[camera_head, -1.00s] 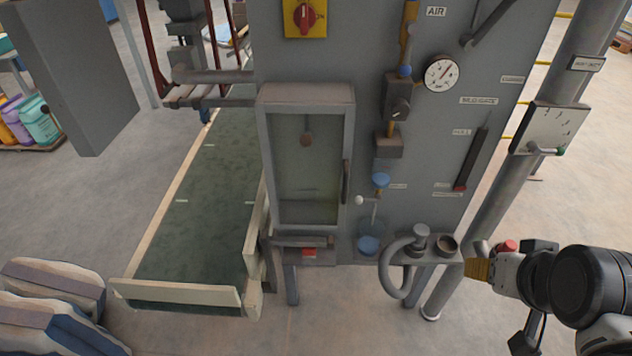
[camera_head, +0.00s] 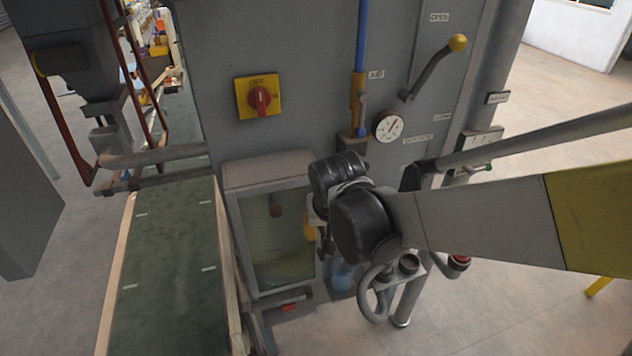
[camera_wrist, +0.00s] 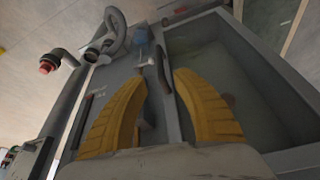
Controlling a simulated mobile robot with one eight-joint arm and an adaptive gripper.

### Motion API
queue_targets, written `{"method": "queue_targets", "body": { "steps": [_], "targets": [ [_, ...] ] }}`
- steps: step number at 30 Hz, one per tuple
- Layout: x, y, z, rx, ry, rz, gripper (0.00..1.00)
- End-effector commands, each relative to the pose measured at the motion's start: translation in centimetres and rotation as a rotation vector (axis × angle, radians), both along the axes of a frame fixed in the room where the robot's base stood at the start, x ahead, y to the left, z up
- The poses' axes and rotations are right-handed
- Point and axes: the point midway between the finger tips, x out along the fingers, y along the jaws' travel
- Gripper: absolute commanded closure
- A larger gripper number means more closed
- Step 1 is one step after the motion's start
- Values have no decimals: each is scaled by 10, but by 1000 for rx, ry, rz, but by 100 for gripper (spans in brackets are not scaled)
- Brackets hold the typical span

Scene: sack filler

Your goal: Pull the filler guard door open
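The filler guard door (camera_head: 275,240) is a grey frame with a cloudy clear pane on the front of the grey machine. It looks closed. In the wrist view its pane (camera_wrist: 230,75) fills the right side. The dark upright door handle (camera_wrist: 163,74) shows between and beyond my two yellow fingers. My gripper (camera_head: 311,222) is at the door's right edge in the head view, mostly hidden behind my wrist. The fingers are spread apart in the wrist view with nothing held. I cannot tell whether either one touches the handle.
A red rotary switch (camera_head: 261,100) on a yellow plate sits above the door. A gauge (camera_head: 389,127) and a yellow-knobbed lever (camera_head: 457,44) are to the right. A curved grey pipe (camera_head: 372,297) stands low right. A green conveyor (camera_head: 172,270) runs along the left.

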Motion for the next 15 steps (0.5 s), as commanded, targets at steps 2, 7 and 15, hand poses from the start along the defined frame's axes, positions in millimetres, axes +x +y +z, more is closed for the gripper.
{"method": "queue_targets", "body": {
  "steps": [2, 7, 15],
  "targets": [
    [7, 1, -19, 0, 0, -1, 66],
    [20, 1, -48, 0, -1, -1, 66],
    [29, 2, -70, 0, -1, 0, 66]
  ]
}}
